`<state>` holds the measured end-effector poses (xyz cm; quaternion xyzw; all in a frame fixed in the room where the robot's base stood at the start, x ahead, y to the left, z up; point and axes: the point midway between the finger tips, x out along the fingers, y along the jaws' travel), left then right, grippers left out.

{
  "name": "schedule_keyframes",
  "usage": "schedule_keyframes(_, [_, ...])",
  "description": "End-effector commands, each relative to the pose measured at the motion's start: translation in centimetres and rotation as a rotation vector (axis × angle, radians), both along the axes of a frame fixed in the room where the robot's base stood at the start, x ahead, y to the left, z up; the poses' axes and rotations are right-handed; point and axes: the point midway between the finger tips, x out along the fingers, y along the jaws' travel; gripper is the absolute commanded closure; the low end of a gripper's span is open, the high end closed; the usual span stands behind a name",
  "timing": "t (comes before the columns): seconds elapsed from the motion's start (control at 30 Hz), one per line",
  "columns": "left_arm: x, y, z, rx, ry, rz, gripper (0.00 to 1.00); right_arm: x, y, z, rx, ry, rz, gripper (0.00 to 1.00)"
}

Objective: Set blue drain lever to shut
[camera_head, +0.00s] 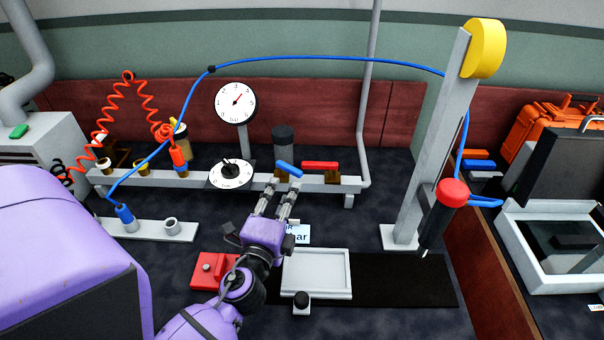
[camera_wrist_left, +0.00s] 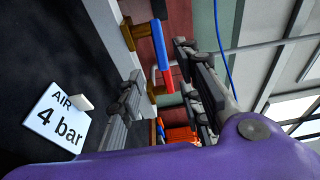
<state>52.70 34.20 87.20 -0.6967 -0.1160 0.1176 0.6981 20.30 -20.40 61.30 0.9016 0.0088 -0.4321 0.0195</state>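The blue drain lever (camera_head: 289,169) sits on a brass valve on the grey rail (camera_head: 215,180), its handle slanting down to the right. It also shows in the left wrist view (camera_wrist_left: 158,38). A red lever (camera_head: 320,165) lies along the rail just right of it and also shows in the left wrist view (camera_wrist_left: 168,80). My left gripper (camera_head: 287,185) is just in front of the blue lever, fingertips close to its handle. In the left wrist view its fingers (camera_wrist_left: 160,65) are spread, with nothing held; contact cannot be told. My right gripper is not in view.
A round gauge (camera_head: 236,102) and a white dial (camera_head: 231,174) stand left of the levers. A sign reading AIR 4 bar (camera_wrist_left: 57,117) is below. A slanted grey post (camera_head: 430,145) with a hanging tool (camera_head: 438,225) stands to the right. A white tray (camera_head: 316,297) lies in front.

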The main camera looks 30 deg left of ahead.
Motion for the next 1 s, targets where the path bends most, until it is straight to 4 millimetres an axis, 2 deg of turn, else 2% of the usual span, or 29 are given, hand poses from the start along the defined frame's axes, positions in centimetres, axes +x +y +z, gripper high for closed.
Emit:
schedule_keyframes(0.23, [2.9, 0.9, 0.6, 0.001, -0.007, -0.001, 0.67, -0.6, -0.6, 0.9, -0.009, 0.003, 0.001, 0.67])
schedule_keyframes(0.5, [6.6, 2.2, 0.3, -0.001, -0.004, -0.001, 0.67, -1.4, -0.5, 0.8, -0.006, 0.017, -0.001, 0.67])
schedule_keyframes(0.67, [7.3, 2.5, 0.2, -0.002, -0.003, 0.000, 0.67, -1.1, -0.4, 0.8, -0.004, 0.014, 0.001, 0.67])
schedule_keyframes(0.9, [7.4, 2.5, 0.2, -0.003, -0.002, 0.000, 0.67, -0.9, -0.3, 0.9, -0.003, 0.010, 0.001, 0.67])
schedule_keyframes(1.0, [7.3, 2.5, 0.2, -0.003, -0.002, 0.000, 0.80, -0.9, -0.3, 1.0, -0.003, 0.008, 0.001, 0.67])
